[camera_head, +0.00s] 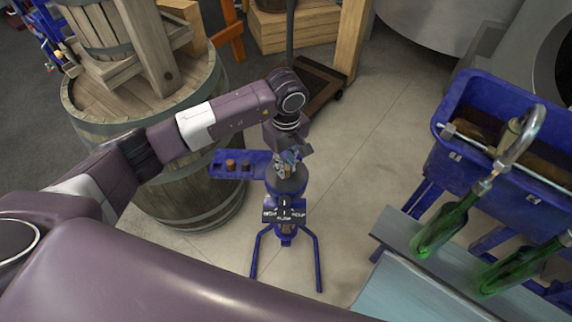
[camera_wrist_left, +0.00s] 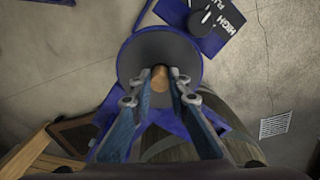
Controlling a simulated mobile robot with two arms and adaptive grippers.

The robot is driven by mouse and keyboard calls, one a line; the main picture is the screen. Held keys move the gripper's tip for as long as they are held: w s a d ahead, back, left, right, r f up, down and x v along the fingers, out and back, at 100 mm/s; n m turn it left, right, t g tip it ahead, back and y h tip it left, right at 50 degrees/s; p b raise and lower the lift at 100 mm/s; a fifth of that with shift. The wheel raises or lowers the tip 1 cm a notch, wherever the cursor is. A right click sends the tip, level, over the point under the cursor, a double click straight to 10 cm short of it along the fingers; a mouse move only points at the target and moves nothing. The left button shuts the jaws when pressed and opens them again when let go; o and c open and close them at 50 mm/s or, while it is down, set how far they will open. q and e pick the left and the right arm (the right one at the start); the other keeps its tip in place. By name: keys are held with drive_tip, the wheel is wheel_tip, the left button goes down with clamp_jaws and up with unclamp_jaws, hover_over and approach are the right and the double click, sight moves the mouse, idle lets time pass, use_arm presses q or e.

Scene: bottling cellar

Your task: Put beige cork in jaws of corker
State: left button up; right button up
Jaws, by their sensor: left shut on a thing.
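The blue corker (camera_head: 284,232) stands on its splayed legs on the floor in the middle of the head view. Its round dark grey top (camera_head: 292,186) lies just below my left gripper (camera_head: 289,164). In the left wrist view, my left gripper (camera_wrist_left: 160,76) is shut on the beige cork (camera_wrist_left: 159,83), which shows tan between the fingertips. Behind the cork is the corker's grey round top (camera_wrist_left: 133,60). I cannot tell whether the cork touches the corker or hangs above it. The jaw opening is hidden. My right gripper is not in view.
A blue tray (camera_head: 260,159) beside the corker holds small dark and brown corks (camera_head: 231,163). A wooden barrel press (camera_head: 180,212) stands left. A blue filler tank (camera_head: 480,150) and green bottles (camera_head: 440,232) stand right. Floor is open between corker and bottles.

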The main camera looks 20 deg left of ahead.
use_arm(q)
drive_tip(key=o, duration=0.8)
drive_tip(key=shift+c, duration=0.2)
wheel_tip(320, 180, up, 12)
idle(0.6)
